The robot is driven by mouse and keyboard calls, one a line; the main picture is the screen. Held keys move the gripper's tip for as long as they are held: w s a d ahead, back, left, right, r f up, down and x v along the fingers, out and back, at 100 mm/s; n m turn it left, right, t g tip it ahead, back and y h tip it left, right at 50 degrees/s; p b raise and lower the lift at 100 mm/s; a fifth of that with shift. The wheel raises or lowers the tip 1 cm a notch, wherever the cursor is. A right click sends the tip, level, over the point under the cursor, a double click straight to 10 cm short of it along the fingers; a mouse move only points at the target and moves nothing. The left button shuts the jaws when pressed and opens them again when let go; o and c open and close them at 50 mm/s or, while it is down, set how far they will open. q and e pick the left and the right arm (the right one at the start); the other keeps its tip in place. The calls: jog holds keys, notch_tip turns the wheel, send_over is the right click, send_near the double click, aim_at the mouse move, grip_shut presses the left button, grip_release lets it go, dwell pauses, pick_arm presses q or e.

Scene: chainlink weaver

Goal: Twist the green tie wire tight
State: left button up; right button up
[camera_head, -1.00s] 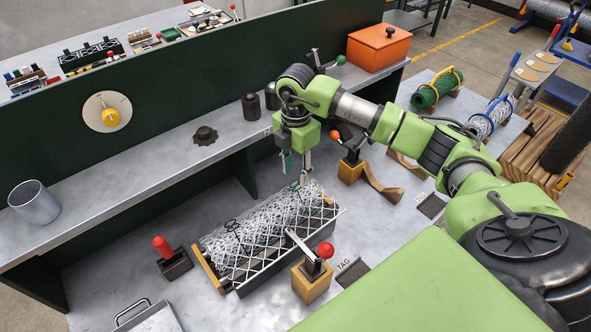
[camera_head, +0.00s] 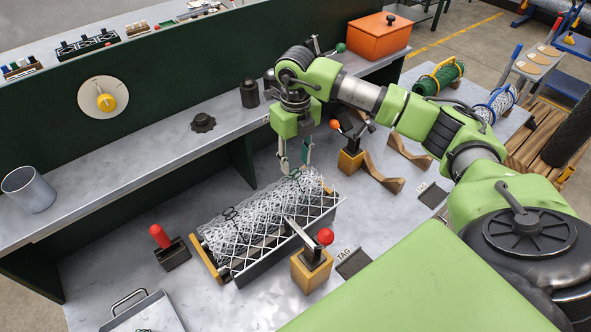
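A roll of pale wire mesh (camera_head: 262,222) lies in a dark cradle (camera_head: 262,268) on the bench. A small dark green looped wire (camera_head: 297,178), which looks like the green tie wire, sits on the mesh near its far right end. A black wire loop (camera_head: 230,214) sits on the mesh further left. My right gripper (camera_head: 295,170) points down just above the green wire, its two fingers apart with a gap between them. I see no wire held between the fingers. Whether the fingertips touch the wire or mesh cannot be told. My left gripper is out of view.
A red-knobbed clamp (camera_head: 325,237) on a wooden block stands at the cradle's front, and an orange-knobbed one (camera_head: 334,124) stands behind. A red-handled tool (camera_head: 160,237) is left of the cradle. A metal tray (camera_head: 145,315) lies front left. A raised shelf (camera_head: 150,160) runs behind.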

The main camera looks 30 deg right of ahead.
aim_at(295, 169)
jog(key=n, duration=0.2)
jog(key=shift+n, duration=0.4)
jog(key=n, duration=0.4)
jog(key=shift+f+n+b, duration=0.15)
jog(key=shift+n+b, duration=0.55)
jog(key=shift+b, duration=0.05)
jog(key=n+b, duration=0.1)
jog(key=n, duration=0.1)
jog(key=shift+n, duration=0.3)
jog(key=n+b, duration=0.1)
jog(key=n, duration=0.1)
jog(key=shift+n+b, duration=0.3)
jog(key=shift+n, duration=0.1)
jog(key=n+b, duration=0.1)
jog(key=n, duration=0.3)
jog(key=shift+b, duration=0.35)
jog(key=shift+f+n+b, duration=0.15)
jog(key=shift+n+b, duration=0.2)
jog(key=shift+n, duration=0.25)
notch_tip(295, 169, down, 3)
jog(key=shift+f+b, duration=0.2)
jog(key=shift+b, duration=1.05)
